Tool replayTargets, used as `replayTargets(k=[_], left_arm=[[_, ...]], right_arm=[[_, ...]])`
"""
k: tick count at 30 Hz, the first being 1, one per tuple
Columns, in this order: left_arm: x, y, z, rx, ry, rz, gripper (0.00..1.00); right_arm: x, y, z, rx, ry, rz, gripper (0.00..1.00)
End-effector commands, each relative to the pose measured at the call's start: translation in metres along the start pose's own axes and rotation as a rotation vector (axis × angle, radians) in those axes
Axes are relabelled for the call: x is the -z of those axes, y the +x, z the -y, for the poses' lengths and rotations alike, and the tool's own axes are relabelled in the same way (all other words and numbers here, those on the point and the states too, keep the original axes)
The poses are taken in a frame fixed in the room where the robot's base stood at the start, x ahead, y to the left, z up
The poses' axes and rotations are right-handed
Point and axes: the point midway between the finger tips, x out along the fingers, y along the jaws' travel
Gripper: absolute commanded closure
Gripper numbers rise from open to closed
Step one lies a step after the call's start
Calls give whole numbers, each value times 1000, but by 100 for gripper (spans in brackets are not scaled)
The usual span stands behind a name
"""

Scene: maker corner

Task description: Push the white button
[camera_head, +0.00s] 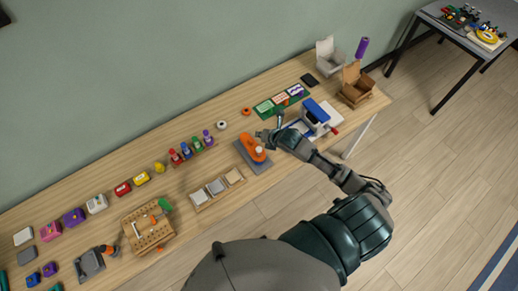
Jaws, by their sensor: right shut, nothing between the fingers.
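My right gripper (266,136) is shut and empty, above the table by the back edge of an orange device (250,147) on a grey base (259,167). A small pale spot, perhaps the white button (259,150), shows on top of that device; it is too small to tell for certain. The gripper is just beyond and right of this spot; I cannot tell whether it touches the device. My left gripper is not in view.
A blue and white machine (316,115) stands close right of my gripper. Small coloured bottles (186,150) stand to the left, and a tray of square samples (216,187) lies in front. A wooden pegboard block (147,228) is farther left. Bare wood (90,175) lies along the wall.

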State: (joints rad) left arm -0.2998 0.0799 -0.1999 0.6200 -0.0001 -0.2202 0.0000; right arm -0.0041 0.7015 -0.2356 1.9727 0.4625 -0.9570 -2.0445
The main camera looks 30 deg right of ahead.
Motion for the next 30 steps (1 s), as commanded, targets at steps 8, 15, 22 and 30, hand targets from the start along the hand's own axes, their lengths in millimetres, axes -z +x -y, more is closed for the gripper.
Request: replayTargets(k=[8,15,22,30], left_arm=[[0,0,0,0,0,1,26],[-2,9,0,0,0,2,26],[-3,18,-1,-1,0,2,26],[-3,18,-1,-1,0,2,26]], right_arm=[[19,24,18,2,6,-3,100],[35,48,36,2,0,0,100],[42,58,42,1,1,0,100],[42,58,43,1,1,0,100]])
